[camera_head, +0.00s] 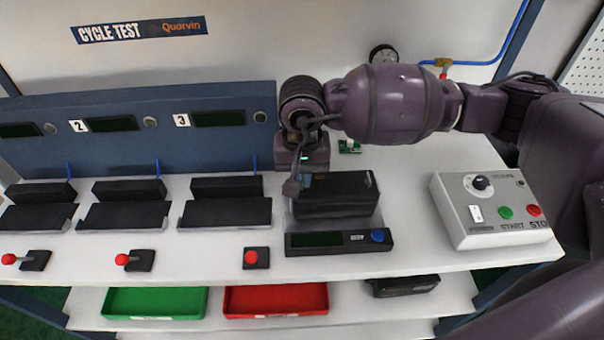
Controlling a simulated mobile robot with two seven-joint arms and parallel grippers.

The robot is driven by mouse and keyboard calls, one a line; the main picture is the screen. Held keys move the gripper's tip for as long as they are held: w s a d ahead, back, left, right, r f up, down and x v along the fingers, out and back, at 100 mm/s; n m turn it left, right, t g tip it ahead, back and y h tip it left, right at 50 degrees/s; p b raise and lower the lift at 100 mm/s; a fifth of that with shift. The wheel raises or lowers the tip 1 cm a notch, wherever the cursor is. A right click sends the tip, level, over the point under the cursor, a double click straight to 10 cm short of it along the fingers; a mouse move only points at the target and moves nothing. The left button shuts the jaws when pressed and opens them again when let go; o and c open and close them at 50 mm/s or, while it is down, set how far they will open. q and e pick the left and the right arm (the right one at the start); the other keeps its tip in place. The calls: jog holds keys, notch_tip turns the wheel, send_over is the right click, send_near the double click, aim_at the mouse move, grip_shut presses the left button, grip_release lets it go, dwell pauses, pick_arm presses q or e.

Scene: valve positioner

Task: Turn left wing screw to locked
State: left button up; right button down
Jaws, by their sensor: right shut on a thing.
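A black box-shaped valve positioner (337,197) stands on the white bench, right of centre, behind a low black unit with a dark display and a blue knob. My right arm reaches in from the right. Its gripper (292,187) points down at the back left corner of the positioner. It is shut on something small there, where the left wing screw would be. The screw itself is hidden by the fingers, so I cannot tell its angle. My left gripper is not in view.
A grey control box (492,210) with START and STOP buttons stands at the right. Several black stations line the left, with red-knobbed levers (137,260) in front. A green tray (155,302) and a red tray (276,300) sit on the shelf below. The bench front is mostly clear.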

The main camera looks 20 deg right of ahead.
jog(key=m, duration=0.3)
jog(key=shift+m, duration=0.4)
jog(key=m, duration=0.5)
jog(key=shift+m, duration=0.3)
jog(key=m+p, duration=0.1)
jog(key=m, duration=0.2)
jog(key=shift+m, duration=1.4)
jog(key=shift+m+p, duration=0.4)
jog(key=shift+m, duration=0.5)
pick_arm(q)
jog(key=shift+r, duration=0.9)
pick_arm(e)
jog(key=shift+m, duration=0.5)
